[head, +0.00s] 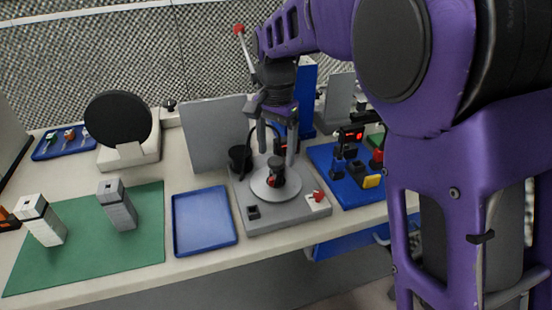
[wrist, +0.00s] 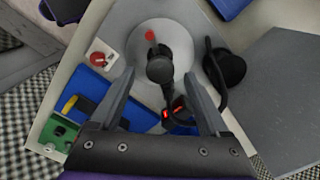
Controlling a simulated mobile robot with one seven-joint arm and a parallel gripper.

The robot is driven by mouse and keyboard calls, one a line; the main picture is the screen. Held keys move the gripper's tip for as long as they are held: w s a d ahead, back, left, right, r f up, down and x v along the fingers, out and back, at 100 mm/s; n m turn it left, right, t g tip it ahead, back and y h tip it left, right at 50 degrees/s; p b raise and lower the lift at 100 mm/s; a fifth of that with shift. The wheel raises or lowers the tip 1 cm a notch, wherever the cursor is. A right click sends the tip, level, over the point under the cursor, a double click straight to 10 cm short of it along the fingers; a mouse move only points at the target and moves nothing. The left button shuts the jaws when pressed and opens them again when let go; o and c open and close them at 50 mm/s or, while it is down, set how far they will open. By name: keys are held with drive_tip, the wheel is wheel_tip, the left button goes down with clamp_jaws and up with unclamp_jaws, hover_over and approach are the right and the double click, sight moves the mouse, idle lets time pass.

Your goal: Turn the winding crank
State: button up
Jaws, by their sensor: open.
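A grey machine base (head: 262,220) carries a pale round disc (head: 290,193) with a dark upright knob (head: 277,166) at its middle. The knob has a small red part low beside it. I take this for the winding crank. In the wrist view the black round knob (wrist: 160,67) shows over the disc (wrist: 186,42), with a red-tipped piece (wrist: 150,36) pointing away from it. My gripper (head: 277,154) points down above the disc, open, with one finger on each side of the knob. In the wrist view the fingers (wrist: 160,75) stand apart with the knob between their tips. Contact cannot be told.
A black cup-like part (head: 240,157) stands behind left of the disc. A red switch (head: 318,196) and a dark socket (head: 253,212) sit on the base's front. A blue board with blocks (head: 347,191) is right; a blue tray (head: 204,222) and green mat (head: 80,260) are left.

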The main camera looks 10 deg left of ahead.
drive_tip(key=shift+f, duration=0.95)
clamp_jaws()
drive_tip(key=shift+r+n+p, duration=0.15)
drive_tip(key=shift+n+p, duration=0.15)
drive_tip(key=shift+n, duration=0.2)
